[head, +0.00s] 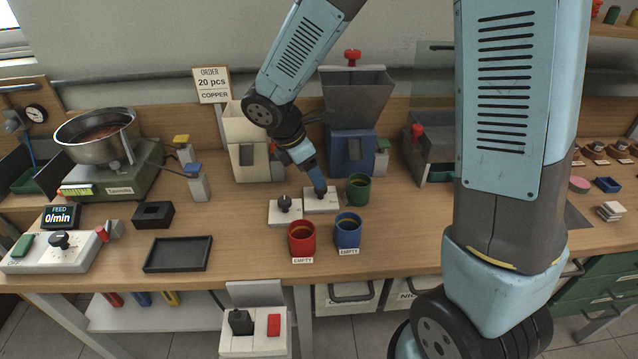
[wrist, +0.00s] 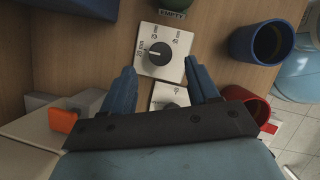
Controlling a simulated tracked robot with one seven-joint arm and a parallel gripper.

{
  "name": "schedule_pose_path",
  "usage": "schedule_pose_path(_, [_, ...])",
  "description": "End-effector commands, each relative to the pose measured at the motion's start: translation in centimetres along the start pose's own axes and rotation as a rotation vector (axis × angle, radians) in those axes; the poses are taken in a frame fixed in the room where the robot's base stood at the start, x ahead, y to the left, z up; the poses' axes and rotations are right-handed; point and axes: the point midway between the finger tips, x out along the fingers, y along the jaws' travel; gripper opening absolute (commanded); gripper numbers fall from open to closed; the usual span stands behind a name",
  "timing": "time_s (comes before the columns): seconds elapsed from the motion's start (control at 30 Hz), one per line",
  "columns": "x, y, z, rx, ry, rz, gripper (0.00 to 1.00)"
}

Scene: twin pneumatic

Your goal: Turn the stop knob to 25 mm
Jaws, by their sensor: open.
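Two white knob boxes stand side by side on the bench. The right box (head: 322,207) is under my gripper (head: 319,190), which hides most of its top. The left box (head: 277,217) carries a dark knob (head: 284,203). The second box (wrist: 167,95) lies lower, partly hidden by my gripper.
A green cup (head: 358,188), a blue cup (head: 347,232) and a red cup (head: 302,240) stand close by. Two hoppers, one cream (head: 246,137) and one blue-grey (head: 352,140), rise behind.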

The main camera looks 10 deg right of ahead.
Motion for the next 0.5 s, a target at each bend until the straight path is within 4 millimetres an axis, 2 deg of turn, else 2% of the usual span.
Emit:
schedule_pose_path(0.03, [1.0,0.0,0.0,-0.001,-0.001,-0.004,0.60])
schedule_pose_path(0.2, [3.4,0.0,0.0,0.001,0.000,-0.003,0.60])
schedule_pose_path(0.5, [5.2,0.0,0.0,0.001,0.000,0.000,0.60])
